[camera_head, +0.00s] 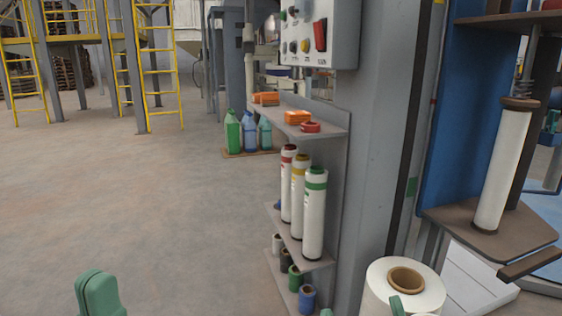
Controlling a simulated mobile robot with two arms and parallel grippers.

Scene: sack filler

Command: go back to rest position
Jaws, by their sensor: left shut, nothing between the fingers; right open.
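My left gripper (97,292) shows as green fingers at the bottom left edge of the head view. Its fingers are together with nothing between them, over open floor. My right gripper (361,310) is at the bottom edge, right of the middle. Only its two green fingertips show, set apart, so it is open. One fingertip overlaps a large white roll (377,280) with a brown core; I cannot tell whether they touch. Both arms are hidden below the picture.
A grey shelf unit (337,120) holds white tubes (314,222), small spools (307,298) and orange items (298,118). A control box (340,20) hangs above. A blue machine (447,130) stands right. Bottles (232,132) stand behind. The floor (120,200) at left is clear.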

